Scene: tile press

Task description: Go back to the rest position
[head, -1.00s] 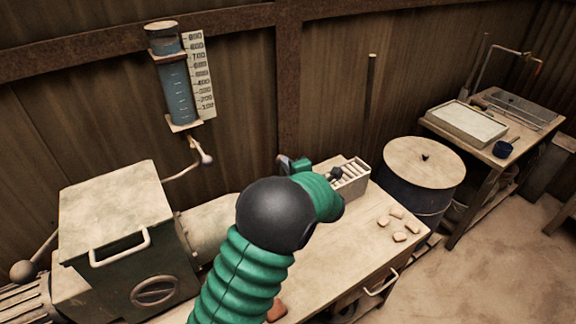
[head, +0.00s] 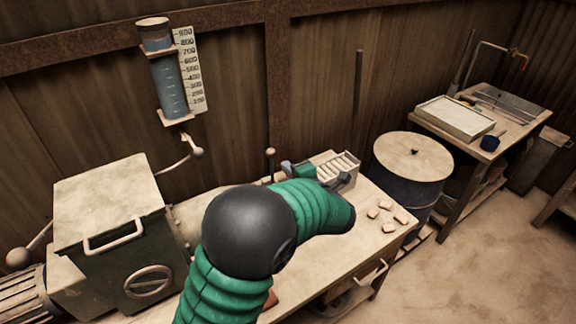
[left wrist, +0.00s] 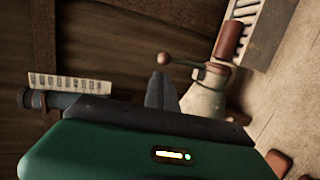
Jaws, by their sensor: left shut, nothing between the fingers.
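My left arm, green with a black ball joint, rises from the bottom of the head view and bends right over the workbench (head: 328,245). My left gripper (head: 287,168) is mostly hidden behind the forearm, with a small grey part showing left of the slotted rack. In the left wrist view its dark fingers (left wrist: 162,90) are together and empty, above the green hand. Beyond them are a ball-ended lever (left wrist: 180,60) and a pale conical body with a reddish cylinder (left wrist: 228,42). The right gripper is not in view.
A green-grey machine box (head: 110,205) stands at left, below a wall gauge tube (head: 168,85). The slotted rack (head: 345,163) and several small tile pieces (head: 373,213) are on the bench. A drum (head: 413,165) and a side table (head: 490,145) stand right. Open floor lies lower right.

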